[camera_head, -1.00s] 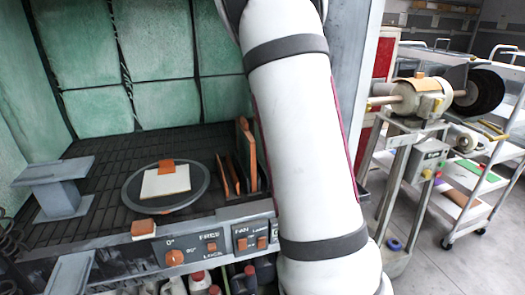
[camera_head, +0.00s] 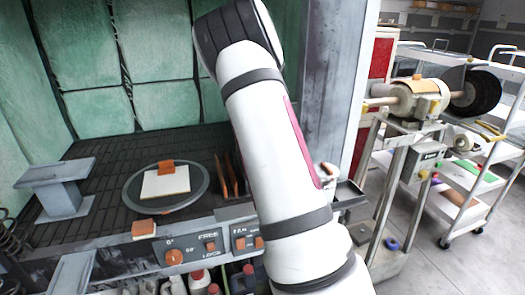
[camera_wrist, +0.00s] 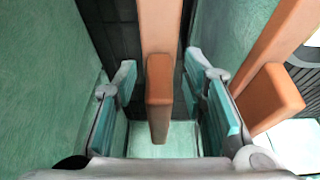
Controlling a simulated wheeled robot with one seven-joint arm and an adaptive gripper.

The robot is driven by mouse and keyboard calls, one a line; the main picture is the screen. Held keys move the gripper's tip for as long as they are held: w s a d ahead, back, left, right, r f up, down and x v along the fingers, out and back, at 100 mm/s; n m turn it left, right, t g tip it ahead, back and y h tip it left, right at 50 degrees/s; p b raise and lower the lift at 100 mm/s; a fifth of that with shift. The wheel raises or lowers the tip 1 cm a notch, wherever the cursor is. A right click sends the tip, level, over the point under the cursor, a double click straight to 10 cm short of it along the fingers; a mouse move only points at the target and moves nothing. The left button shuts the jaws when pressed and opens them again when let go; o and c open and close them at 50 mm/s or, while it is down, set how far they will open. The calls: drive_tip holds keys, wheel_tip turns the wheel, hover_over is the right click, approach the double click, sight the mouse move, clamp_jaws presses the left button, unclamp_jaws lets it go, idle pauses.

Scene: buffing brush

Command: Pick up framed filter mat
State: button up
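In the wrist view, an orange frame edge (camera_wrist: 159,85), which looks like the framed filter mat, stands between the two fingers. Its face is seen edge-on, so the mat itself does not show clearly. My gripper (camera_wrist: 160,80) is open, with its teal-padded fingers on either side of the frame edge and a visible gap on both sides. In the head view my white arm hides the gripper and the tall framed panel.
Slim orange-edged panels (camera_head: 226,176) stand just left of my arm. A round turntable (camera_head: 134,196) with a white sheet (camera_head: 166,183) lies further left on the dark grating. Another orange frame (camera_wrist: 275,45) and an orange block (camera_wrist: 268,100) are close right of my gripper.

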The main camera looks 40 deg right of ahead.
drive_tip(key=shift+c, duration=0.5)
clamp_jaws()
